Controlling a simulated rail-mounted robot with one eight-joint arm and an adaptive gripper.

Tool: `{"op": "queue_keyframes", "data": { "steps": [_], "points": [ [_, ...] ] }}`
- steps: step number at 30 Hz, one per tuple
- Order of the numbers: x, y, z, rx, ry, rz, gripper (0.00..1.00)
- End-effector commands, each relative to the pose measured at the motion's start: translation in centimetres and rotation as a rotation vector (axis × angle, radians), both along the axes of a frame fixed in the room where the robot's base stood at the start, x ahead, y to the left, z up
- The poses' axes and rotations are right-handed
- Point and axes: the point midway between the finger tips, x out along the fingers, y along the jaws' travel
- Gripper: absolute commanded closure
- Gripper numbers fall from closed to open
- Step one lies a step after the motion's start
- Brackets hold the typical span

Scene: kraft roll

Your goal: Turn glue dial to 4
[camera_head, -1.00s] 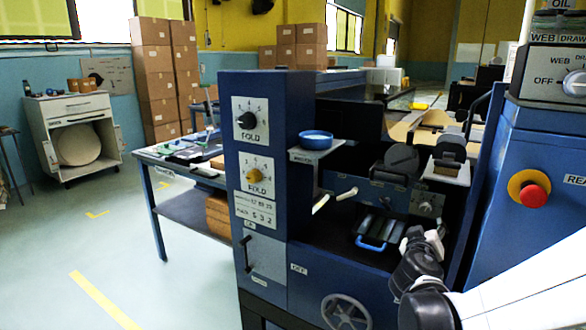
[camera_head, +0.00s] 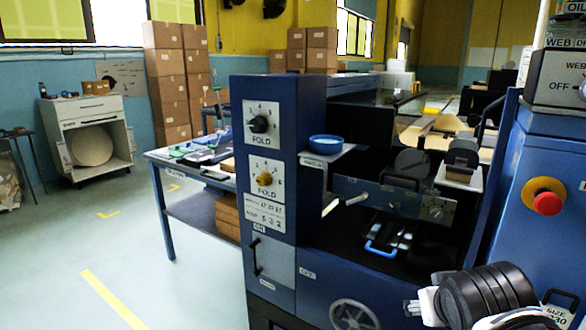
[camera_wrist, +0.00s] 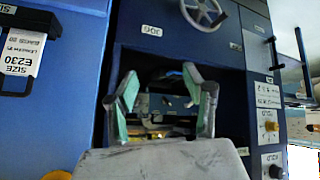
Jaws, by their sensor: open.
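No dial in view carries a glue label that I can read. A black-knobbed dial (camera_head: 259,124) and a yellow-knobbed dial (camera_head: 265,179), each on a white plate marked FOLD, sit on the blue machine's front column. A small grey dial (camera_head: 437,210) is on the inner panel to the right; its marks are too small to read. The yellow knob (camera_wrist: 268,127) also shows at the right of the upside-down wrist view. My gripper (camera_wrist: 160,82) is open and empty, facing the machine's recess, apart from every dial.
A blue dish (camera_head: 326,144) sits on a small shelf beside the column. A handwheel (camera_head: 355,316) and a blue handle (camera_head: 380,249) are on the machine. A red button (camera_head: 547,203) is on the blue cabinet at right. Open floor lies at left.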

Motion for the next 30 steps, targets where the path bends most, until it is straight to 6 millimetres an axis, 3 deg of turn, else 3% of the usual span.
{"op": "queue_keyframes", "data": {
  "steps": [11, 20, 30],
  "points": [
    [-6.2, 5.0, -1.0, 0.165, 0.100, 0.109, 0.54],
    [-6.2, 5.1, 4.0, 0.167, 0.101, 0.112, 0.54],
    [-6.1, 5.0, 11.0, 0.167, 0.100, 0.111, 0.54]
  ]
}}
